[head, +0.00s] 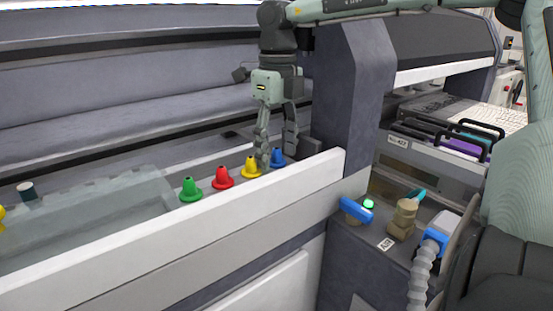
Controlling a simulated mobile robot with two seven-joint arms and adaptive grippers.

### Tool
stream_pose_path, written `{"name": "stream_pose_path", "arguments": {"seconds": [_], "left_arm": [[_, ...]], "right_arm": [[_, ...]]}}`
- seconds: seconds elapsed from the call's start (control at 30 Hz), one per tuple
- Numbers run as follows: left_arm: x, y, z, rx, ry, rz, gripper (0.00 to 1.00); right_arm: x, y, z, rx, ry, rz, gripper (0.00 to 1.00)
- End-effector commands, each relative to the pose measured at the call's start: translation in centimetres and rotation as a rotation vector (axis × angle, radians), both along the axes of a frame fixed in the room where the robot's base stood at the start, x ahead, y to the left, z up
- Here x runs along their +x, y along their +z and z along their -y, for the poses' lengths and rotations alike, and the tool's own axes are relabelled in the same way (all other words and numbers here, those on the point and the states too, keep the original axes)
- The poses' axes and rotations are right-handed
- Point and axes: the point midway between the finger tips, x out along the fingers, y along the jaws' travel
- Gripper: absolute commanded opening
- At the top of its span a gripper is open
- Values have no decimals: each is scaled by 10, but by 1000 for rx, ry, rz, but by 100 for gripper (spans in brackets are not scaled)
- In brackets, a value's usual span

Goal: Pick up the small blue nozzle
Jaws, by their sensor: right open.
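The small blue nozzle (278,158) stands upright at the right end of a row of coloured nozzles behind the white rail. My right gripper (277,158) points down over this end of the row. Whether a finger touches the blue nozzle cannot be told. My left gripper is not in view.
A red nozzle (223,178) and a green nozzle (190,190) stand further left in the row. The white rail (200,222) runs in front. A grey column (352,100) rises to the right. A blue-handled tool (356,210) and a tan stepped part (403,218) lie on the side shelf.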

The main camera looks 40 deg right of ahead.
Motion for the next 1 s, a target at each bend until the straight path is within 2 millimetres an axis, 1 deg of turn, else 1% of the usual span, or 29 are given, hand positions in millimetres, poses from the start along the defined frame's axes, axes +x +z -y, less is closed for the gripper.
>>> {"name": "stream_pose_path", "arguments": {"seconds": [0.17, 0.63, 1.0], "left_arm": [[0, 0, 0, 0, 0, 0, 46], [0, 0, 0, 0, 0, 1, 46], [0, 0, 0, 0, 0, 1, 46]], "right_arm": [[0, 0, 0, 0, 0, 0, 58], [0, 0, 0, 0, 0, -1, 0], [0, 2, 0, 0, 0, -1, 0]]}}
